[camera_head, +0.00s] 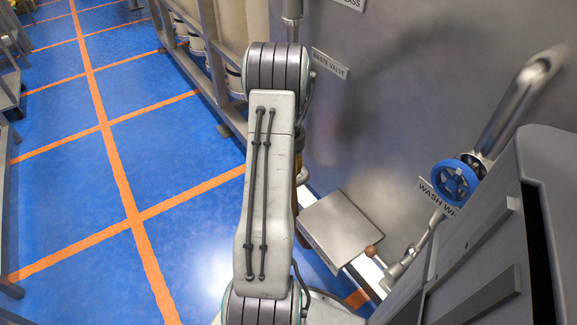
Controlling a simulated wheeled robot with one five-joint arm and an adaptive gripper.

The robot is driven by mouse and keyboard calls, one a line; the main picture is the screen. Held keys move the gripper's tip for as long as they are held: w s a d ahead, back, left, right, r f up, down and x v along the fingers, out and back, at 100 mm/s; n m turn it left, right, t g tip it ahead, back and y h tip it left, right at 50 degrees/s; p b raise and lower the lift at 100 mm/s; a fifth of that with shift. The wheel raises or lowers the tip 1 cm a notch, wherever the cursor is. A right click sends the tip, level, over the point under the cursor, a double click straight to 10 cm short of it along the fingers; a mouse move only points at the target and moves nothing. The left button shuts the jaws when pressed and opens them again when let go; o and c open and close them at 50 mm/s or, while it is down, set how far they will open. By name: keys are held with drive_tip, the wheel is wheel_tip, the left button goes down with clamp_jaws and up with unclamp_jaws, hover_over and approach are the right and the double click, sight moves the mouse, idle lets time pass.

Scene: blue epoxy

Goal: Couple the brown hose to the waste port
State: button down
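My arm stands in the middle of the view and hides much of what is behind it. My gripper is not to be seen; the arm's upper joint and forearm cover that area. A brownish sliver (301,176) shows at the arm's right edge, low by the wall; I cannot tell whether it is the brown hose. The label WASTE VALVE (330,63) is on the grey metal wall to the right of the arm's upper joint. The waste port itself cannot be made out.
A grey flat plate (345,229) juts out low by the wall. A lever with a brown knob (373,251), a blue handwheel (455,181) and a thick pipe (518,98) are at the right. A metal rack (209,45) stands upper left of the arm. Blue floor (60,190) at left is clear.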

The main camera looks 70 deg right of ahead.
drive_tip(key=shift+r, duration=0.1)
drive_tip(key=c, duration=0.8)
unclamp_jaws()
drive_tip(key=shift+r+p, duration=1.8)
drive_tip(key=shift+r, duration=0.7)
